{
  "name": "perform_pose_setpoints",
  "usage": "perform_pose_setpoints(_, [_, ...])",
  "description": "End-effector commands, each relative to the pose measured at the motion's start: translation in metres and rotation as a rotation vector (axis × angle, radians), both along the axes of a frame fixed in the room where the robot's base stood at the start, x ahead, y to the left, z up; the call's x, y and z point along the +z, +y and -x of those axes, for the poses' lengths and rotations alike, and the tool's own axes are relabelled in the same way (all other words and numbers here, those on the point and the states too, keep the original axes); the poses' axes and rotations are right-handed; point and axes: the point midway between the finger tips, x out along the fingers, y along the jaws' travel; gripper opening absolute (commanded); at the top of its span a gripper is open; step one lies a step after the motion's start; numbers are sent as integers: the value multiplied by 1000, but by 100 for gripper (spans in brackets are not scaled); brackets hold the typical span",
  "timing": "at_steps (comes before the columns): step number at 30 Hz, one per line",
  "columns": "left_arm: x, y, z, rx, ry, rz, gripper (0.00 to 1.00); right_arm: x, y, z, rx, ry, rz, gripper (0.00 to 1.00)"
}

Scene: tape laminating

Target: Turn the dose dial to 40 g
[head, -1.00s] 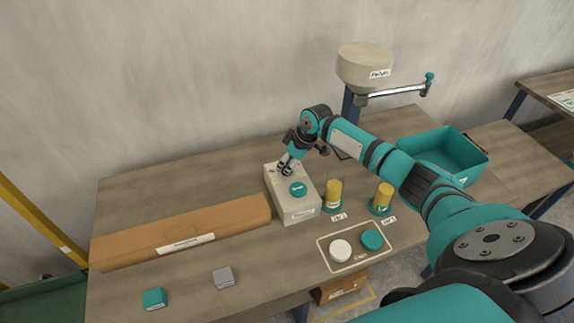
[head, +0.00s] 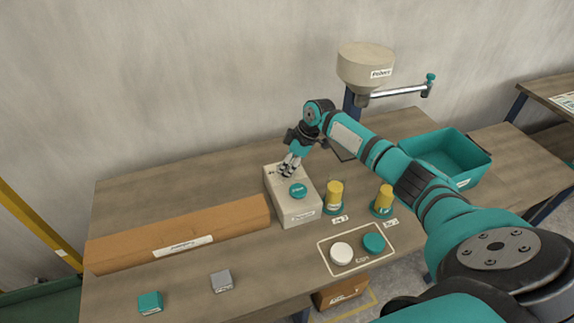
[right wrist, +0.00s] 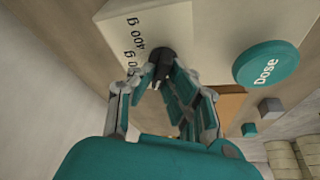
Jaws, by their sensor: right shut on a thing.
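The dispenser box (head: 292,208) is a pale block standing on the table, with a round teal Dose button (head: 298,190) on top. That button also shows large in the right wrist view (right wrist: 266,66). The dose dial (right wrist: 161,58) is a small black knob on the box, beside printed marks. One mark reads 400 g, and another ending in "0 g" is partly hidden by the gripper. My right gripper (head: 289,166) is at the far end of the box top, its fingers closed around the dial. The dial's pointer setting cannot be read. My left gripper is out of view.
A long brown carton (head: 180,234) lies left of the box. Two yellow-filled cups (head: 335,196) (head: 383,200) stand to its right. A tray outline (head: 326,258) holds a white and a teal cap. A teal bin (head: 444,160) and a hopper (head: 365,66) stand farther back.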

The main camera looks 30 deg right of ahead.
Motion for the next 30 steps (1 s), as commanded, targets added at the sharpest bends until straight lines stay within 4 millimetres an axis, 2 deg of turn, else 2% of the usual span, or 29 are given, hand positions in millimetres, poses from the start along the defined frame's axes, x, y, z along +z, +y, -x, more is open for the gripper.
perform_pose_setpoints(2, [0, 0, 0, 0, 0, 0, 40, -3, 1, 2, 5, 7, 2, 0])
perform_pose_setpoints(3, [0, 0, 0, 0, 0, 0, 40, -3, 1, 2, 5, 7, 2, 16])
perform_pose_setpoints(7, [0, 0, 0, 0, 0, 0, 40, -3, 1, 2, 3, 6, 2, 33])
perform_pose_setpoints(8, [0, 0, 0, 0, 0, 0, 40, -3, 1, 2, 3, 6, 2, 35])
perform_pose_setpoints(15, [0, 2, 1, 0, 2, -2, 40, -1, 0, 1, 1, 2, 1, 35])
perform_pose_setpoints(19, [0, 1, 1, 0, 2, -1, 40, 8, -3, 2, 1, -1, 1, 35])
perform_pose_setpoints(30, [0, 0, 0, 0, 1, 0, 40, 76, -24, 22, 1, 0, 4, 35])
